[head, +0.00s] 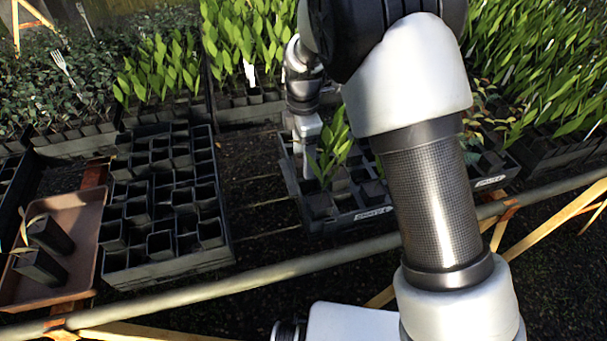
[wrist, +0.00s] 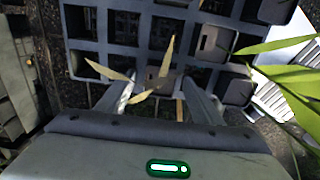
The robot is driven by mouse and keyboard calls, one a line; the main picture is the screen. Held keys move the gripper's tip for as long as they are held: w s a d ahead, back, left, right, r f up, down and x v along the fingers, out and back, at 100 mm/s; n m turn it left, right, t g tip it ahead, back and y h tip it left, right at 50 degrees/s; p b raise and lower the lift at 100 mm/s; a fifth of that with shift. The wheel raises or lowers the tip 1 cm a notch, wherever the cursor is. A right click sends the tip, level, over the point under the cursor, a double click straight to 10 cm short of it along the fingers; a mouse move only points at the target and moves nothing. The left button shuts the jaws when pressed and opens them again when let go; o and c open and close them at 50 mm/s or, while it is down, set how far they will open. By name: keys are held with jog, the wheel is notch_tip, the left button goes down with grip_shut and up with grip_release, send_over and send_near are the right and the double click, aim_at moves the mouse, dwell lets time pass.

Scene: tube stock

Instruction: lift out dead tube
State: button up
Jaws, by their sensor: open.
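My gripper (wrist: 165,103) is open in the wrist view, with one finger on each side of a dead tube (wrist: 168,62). The tube carries a few withered, yellowish leaves, and its body is mostly hidden below them. It sits in a cell of the grey crate (wrist: 87,47). In the head view my gripper (head: 306,168) reaches down at the left part of this crate (head: 350,222), and my arm covers part of it. A green-leaved plant (head: 331,150) stands just right of the gripper. I cannot tell whether the fingers touch the tube.
A brown tray (head: 82,225) at the left holds two dark tubes (head: 50,235) with withered shoots. A black crate (head: 222,250) of empty-looking tubes stands beside it. Crates of green plants fill the back. A metal rail (head: 270,272) runs along the front.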

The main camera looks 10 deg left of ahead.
jog(key=shift+r, duration=0.1)
grip_shut()
